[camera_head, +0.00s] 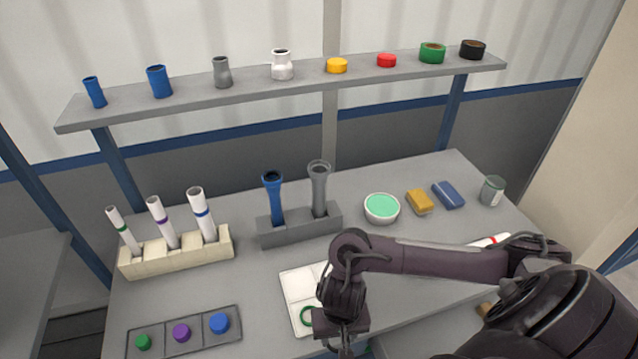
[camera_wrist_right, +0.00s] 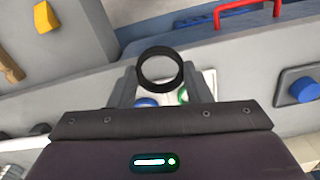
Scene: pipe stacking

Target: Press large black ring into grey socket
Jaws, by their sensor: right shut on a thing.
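A large black ring (camera_wrist_right: 160,87) is held between the two fingers of my right gripper (camera_wrist_right: 162,88) in the right wrist view. In the head view my right gripper (camera_head: 346,343) is low in the middle, and the ring is hidden there. A grey pipe (camera_head: 319,192) with a wide open socket top stands upright in a grey block (camera_head: 300,232), beside a blue pipe (camera_head: 274,200). My right gripper is nearer the front than this block and apart from it. My left gripper is not in view.
A white divided tray (camera_head: 293,281) with a green ring (camera_head: 305,316) lies partly behind my right arm. White pipes stand in a cream block (camera_head: 178,260) on the left. A bowl (camera_head: 381,208) and sponges are right of the grey block. A shelf (camera_head: 235,92) runs behind.

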